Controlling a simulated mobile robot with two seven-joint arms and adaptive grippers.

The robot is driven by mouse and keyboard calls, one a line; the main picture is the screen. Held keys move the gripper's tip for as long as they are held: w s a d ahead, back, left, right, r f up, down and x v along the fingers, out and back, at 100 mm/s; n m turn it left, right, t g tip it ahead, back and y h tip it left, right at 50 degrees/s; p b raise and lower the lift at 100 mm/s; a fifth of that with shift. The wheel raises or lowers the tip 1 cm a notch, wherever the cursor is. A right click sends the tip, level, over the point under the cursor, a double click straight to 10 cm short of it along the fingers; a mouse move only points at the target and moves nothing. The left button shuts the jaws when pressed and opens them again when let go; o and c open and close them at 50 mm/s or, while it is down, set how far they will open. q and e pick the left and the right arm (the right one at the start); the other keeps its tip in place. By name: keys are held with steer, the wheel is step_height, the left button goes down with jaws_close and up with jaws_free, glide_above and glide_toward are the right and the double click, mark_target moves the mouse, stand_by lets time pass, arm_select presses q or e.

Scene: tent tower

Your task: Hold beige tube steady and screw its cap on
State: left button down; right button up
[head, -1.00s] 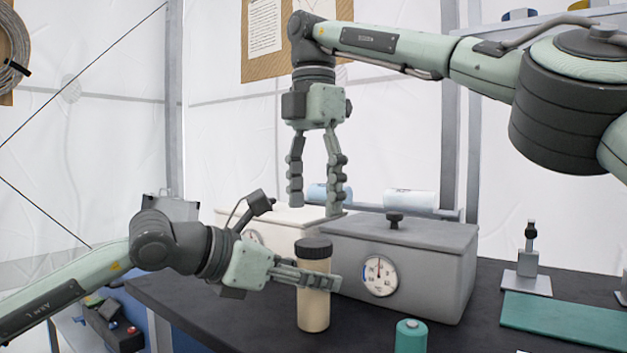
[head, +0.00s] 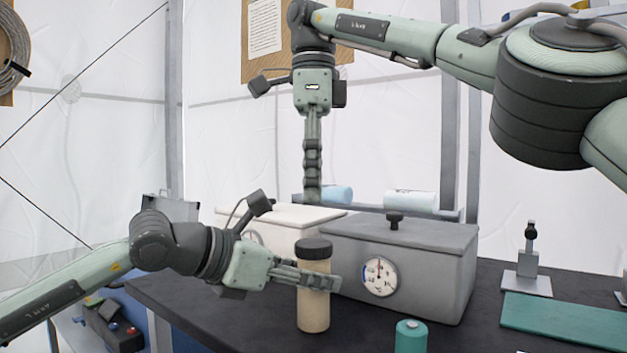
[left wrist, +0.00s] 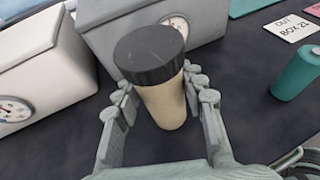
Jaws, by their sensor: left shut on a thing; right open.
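The beige tube (head: 313,309) stands upright at the front of the dark table. Its dark ribbed cap (head: 313,249) sits on its top; I cannot tell how tightly. My left gripper (head: 306,279) is shut around the tube's upper body, below the cap. In the left wrist view the tube (left wrist: 165,104) stands between the two fingers, with the cap (left wrist: 149,54) clear above them. My right gripper (head: 312,196) hangs above the tube and cap, pointing down. It is open and empty, with its fingers seen edge-on, one hiding the other.
A grey box with a dial (head: 410,262) stands right behind the tube, and a white box (head: 270,216) behind it to the left. A teal cylinder (head: 411,337) stands at the front right. A green mat (head: 565,323) lies farther right.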

mark_target(314, 242)
steer(key=shift+n, duration=1.1)
steer(key=shift+f, duration=3.95)
steer(key=shift+c, duration=0.6)
steer(key=c, duration=1.1)
steer(key=m, duration=1.1)
steer(key=o, duration=1.3)
